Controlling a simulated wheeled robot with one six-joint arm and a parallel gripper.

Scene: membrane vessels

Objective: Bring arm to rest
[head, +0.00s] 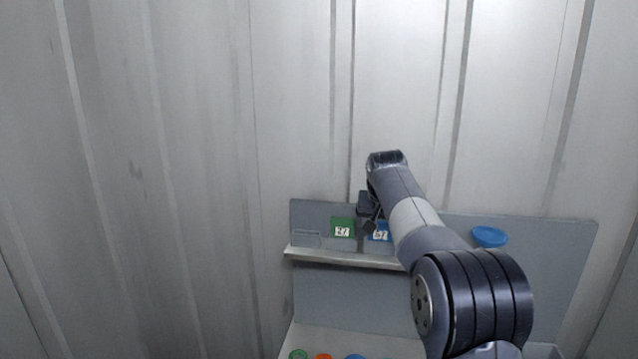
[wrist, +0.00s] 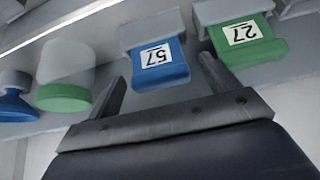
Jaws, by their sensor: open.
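My gripper (wrist: 158,95) is open in the wrist view, its two fingers spread apart with nothing between them. Just beyond the fingers is a blue block (wrist: 160,72) with a white label reading 57. Beside it is a green block (wrist: 250,45) with a label reading 27. In the head view my arm reaches up and across the shelf, and my gripper (head: 369,215) is beside the green block (head: 342,227) and in front of the blue block (head: 380,232). The arm hides part of the shelf to the right.
A grey shelf (head: 340,258) carries the blocks against a panel. A blue round dish (head: 489,236) is right of my arm. Several coloured round tops, one green (head: 298,354), show at the bottom edge. Ribbed walls (head: 180,150) enclose the space.

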